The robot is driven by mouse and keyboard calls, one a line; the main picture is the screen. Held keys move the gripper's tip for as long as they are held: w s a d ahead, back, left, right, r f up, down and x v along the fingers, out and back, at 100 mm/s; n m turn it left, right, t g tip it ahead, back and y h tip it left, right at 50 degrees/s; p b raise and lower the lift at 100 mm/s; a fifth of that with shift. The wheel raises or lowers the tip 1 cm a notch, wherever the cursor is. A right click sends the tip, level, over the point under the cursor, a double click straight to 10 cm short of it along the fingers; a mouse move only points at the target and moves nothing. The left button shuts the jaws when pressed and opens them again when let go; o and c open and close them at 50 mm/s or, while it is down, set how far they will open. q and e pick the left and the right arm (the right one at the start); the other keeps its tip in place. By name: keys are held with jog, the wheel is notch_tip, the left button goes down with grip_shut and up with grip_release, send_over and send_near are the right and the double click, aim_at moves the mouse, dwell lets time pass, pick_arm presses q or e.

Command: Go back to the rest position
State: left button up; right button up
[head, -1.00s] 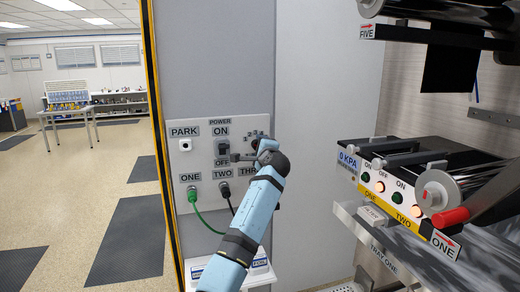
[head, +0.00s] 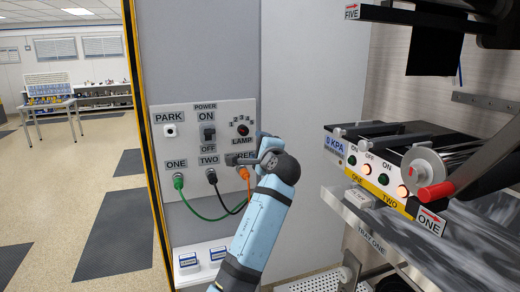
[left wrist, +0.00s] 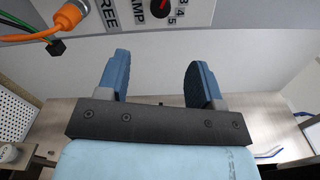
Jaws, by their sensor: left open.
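My left gripper (head: 236,160) is in front of the grey socket panel (head: 160,148), by the partly hidden THREE label. In the left wrist view the two blue fingers of my left gripper (left wrist: 157,62) stand apart with nothing between them. An orange plug (head: 246,173) with an orange cable is below the THREE label, partly behind my arm. The orange plug also shows at the upper left of the left wrist view (left wrist: 70,16), apart from the fingers. My right gripper is not in view.
A green plug (head: 178,181) is at ONE and a black plug (head: 212,177) at TWO. The power switch (head: 208,132) and lamp dial (head: 243,130) are above. A white shelf (head: 200,270) lies below. The machine's red-handled roller (head: 432,190) and tray stand at right.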

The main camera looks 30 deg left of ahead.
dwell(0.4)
pick_arm(q)
jog(key=s+d+f+t+h+p, duration=0.1)
jog(key=s+d+f+h, duration=0.25)
jog(key=f, duration=0.65)
jog(key=s+d+f+h+p, duration=0.1)
jog(key=s+d+f+h, duration=0.25)
jog(key=f, duration=0.65)
jog(key=s+d+f+t+h+p, duration=0.1)
jog(key=s+d+f+h, duration=0.15)
jog(key=s+f, duration=0.45)
jog(key=s+d+f+n+g+h+p, duration=0.1)
jog(key=s+d+f+n+h, duration=0.1)
jog(key=s+f, duration=0.3)
jog(key=s+d+f+n+g+h+p, duration=0.1)
jog(key=s+d+f+n+h, duration=0.2)
jog(key=s, duration=0.9)
jog(key=s+d+f+n+h+p, duration=0.1)
jog(key=s+d+f+n+h, duration=0.1)
jog(key=s+f, duration=0.5)
jog(key=shift+s+d+f+n+g, duration=0.4)
jog(key=shift+s+d, duration=0.4)
jog(key=shift+d, duration=0.45)
jog(key=shift+r, duration=0.1)
